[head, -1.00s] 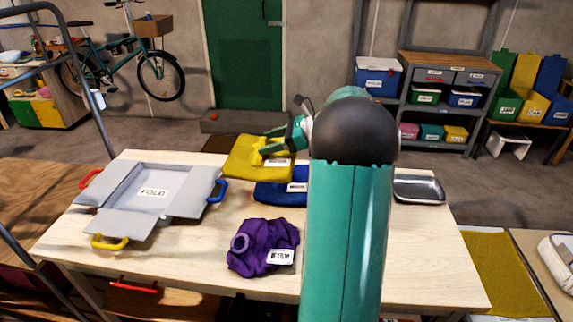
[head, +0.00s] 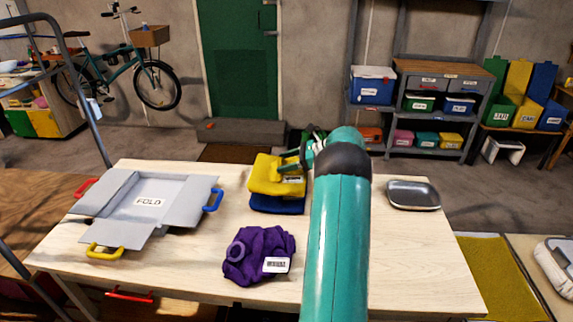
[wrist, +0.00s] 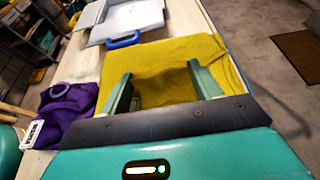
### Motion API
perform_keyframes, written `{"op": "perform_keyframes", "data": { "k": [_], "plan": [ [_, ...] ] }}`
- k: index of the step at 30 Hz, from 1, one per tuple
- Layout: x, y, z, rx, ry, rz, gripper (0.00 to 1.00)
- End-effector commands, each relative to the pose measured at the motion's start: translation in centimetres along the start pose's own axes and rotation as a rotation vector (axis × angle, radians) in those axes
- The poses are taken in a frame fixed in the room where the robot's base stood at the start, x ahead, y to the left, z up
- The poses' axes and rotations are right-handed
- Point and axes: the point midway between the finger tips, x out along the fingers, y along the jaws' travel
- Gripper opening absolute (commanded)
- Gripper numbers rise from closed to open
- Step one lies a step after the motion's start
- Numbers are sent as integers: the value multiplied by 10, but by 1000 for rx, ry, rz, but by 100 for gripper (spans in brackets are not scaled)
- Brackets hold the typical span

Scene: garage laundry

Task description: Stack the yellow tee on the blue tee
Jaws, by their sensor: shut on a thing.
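The yellow tee (head: 268,178), a folded pad with a white label, is over the blue tee (head: 277,204) near the table's far edge. The blue tee shows only as a strip below the yellow one; the head view does not make clear whether they touch. My gripper (head: 296,164) is shut on the yellow tee at its right side. In the wrist view the yellow tee (wrist: 165,62) spreads beyond and between the two green fingers (wrist: 160,88), and the blue tee is hidden.
A grey folding board (head: 150,187) marked FOLD lies at the left of the wooden table. A crumpled purple garment (head: 260,252) with a label lies in front of the tees. A metal tray (head: 413,194) sits at the right. Bare tabletop lies between them.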

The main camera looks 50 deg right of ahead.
Motion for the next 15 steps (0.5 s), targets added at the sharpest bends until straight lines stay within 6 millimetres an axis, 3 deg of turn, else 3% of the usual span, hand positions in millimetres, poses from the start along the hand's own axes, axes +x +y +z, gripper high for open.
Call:
{"op": "perform_keyframes", "data": {
  "k": [15],
  "plan": [
    [6,0,-13,-1,0,-1,33]
  ]
}}
